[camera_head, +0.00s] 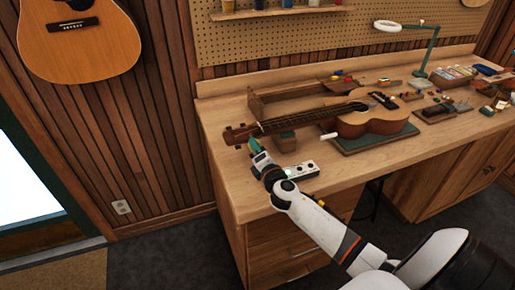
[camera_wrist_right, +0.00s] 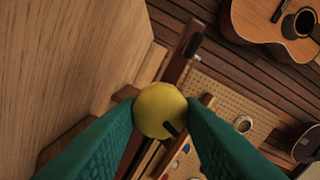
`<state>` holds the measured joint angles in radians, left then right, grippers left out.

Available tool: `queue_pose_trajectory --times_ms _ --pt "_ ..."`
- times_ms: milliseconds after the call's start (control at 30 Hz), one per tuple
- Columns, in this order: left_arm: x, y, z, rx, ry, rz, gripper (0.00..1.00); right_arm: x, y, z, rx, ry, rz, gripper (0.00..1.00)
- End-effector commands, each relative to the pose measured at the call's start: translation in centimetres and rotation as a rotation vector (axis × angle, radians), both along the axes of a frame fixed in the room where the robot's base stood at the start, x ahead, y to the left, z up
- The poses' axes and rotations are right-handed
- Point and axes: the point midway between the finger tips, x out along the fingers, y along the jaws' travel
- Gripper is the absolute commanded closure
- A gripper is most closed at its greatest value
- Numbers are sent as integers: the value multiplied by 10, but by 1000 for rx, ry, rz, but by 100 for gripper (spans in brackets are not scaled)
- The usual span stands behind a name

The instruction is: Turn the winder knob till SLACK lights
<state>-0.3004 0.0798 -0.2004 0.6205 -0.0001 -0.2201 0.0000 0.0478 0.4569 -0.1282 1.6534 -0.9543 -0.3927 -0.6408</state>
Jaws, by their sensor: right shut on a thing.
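The round yellow winder knob (camera_wrist_right: 155,100) fills the middle of the right wrist view, with a dark mark low on its face. My right gripper (camera_wrist_right: 162,112) is shut on it, one green finger pad at each side. In the head view the right gripper (camera_head: 254,148) is by the ukulele's headstock (camera_head: 237,134), and the knob is hidden there. The ukulele (camera_head: 368,122) lies on the bench, neck pointing left. A small pale panel (camera_head: 303,169) sits just right of the gripper; its lettering and whether SLACK is lit are too small to tell. My left gripper is out of view.
The wooden bench (camera_head: 235,185) has bare room in front of the ukulele. A dark green mat (camera_head: 385,139) lies under the ukulele's body. A wooden rack stands behind the neck. A green lamp (camera_head: 430,55), tools and small parts crowd the right side.

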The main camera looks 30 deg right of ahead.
Motion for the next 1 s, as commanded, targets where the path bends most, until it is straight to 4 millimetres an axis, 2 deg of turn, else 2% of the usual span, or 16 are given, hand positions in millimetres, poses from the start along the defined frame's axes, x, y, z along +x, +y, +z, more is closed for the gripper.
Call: queue_pose_trajectory --times_ms 500,533,633,1000 --pt "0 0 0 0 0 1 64 0 1 -2 -17 8 1 89" --pt "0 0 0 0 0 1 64 0 1 -2 -16 8 1 61" --pt "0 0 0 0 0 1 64 0 1 -2 -16 7 1 45" --pt "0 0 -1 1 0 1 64 -5 1 -1 -16 5 0 44"
